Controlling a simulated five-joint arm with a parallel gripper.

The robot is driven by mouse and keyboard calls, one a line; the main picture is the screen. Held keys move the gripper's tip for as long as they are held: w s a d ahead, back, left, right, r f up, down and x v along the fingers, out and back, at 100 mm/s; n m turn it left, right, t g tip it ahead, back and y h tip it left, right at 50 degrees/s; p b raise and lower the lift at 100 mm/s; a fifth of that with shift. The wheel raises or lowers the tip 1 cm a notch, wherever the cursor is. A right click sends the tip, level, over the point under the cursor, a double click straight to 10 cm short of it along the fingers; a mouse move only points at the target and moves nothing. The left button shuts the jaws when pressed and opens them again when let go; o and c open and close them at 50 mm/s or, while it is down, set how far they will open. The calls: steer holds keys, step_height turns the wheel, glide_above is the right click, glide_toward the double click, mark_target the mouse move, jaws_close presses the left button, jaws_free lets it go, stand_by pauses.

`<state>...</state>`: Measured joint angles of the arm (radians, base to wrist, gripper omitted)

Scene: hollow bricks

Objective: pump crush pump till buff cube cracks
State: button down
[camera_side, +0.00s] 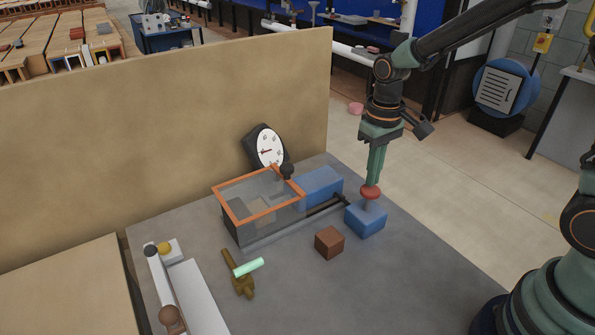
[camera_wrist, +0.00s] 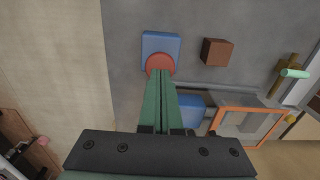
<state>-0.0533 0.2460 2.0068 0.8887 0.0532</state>
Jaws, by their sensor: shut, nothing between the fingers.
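A blue pump block (camera_side: 366,222) with a red round knob (camera_side: 371,193) stands on the grey bench; it also shows in the wrist view (camera_wrist: 160,43). My gripper (camera_side: 373,184) points straight down with its green fingers shut and empty, its tips at or just above the knob. In the wrist view the fingertips (camera_wrist: 160,74) overlap the knob; contact is unclear. A clear box with an orange rim (camera_side: 226,204) holds a pale buff shape (camera_side: 261,211), probably the cube; cracks cannot be made out. A white dial gauge (camera_side: 270,147) stands behind the box.
A reddish-brown cube (camera_side: 329,242) sits left of the pump. A blue block (camera_side: 319,187) adjoins the box. A brown tool with a mint-green bar (camera_side: 248,267) and a white fixture (camera_side: 195,292) lie farther left. A tan panel (camera_side: 170,120) stands behind the bench.

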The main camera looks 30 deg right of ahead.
mark_target(371, 189)
steer(key=shift+f, duration=2.35)
steer(key=shift+r, duration=3.15)
steer(key=shift+r, duration=0.1)
step_height(371, 189, up, 5)
steer(key=shift+f, duration=3.3)
steer(key=shift+f, duration=2.45)
steer(key=shift+r, duration=3.15)
